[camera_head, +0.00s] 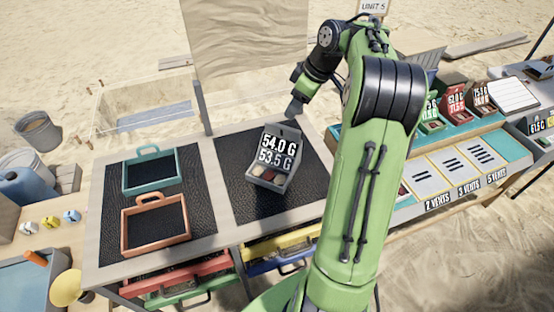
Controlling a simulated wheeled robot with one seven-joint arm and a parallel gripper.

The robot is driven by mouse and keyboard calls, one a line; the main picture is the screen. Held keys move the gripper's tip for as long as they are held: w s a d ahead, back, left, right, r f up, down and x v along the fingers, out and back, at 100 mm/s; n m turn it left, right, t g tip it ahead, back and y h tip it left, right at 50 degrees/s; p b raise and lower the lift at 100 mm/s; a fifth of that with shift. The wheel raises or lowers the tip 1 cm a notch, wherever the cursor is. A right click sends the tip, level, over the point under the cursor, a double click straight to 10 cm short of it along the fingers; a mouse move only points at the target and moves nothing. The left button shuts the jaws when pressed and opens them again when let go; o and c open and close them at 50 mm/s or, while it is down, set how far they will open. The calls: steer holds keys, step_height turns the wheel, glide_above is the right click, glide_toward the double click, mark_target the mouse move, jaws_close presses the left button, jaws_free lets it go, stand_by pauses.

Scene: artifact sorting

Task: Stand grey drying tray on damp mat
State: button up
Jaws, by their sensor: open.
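A grey tray (263,184) with an upright back label reading "54.0 G" and "53.5 G" stands on the right dark mat (300,192). A few small reddish and pale pieces lie in its front part. A second dark mat (112,215) lies on the left half of the same table. I cannot tell from the picture which mat is the damp one. My gripper (294,110) is open, just behind and above the tray's back edge. Its fingers are small and partly dark, and I cannot tell whether they touch the tray.
A teal handled tray (127,175) and an orange one (127,229) occupy the left mat. Coloured drawers (180,273) sit under the table. More label-topped trays (456,103) and vent-marked panels (464,172) stand right, partly behind my arm. The right mat is clear around the grey tray.

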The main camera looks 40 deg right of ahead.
mark_target(284, 126)
steer(key=b+x, duration=0.1)
steer(key=x, duration=0.9)
steer(key=shift+w+d+f, duration=0.1)
steer(key=shift+w+f, duration=0.1)
steer(key=shift+f, duration=0.1)
steer(key=shift+s, duration=0.1)
steer(key=shift+f+b, duration=0.2)
steer(key=shift+b, duration=0.1)
steer(key=shift+c, duration=0.2)
jaws_close()
stand_by(0.9)
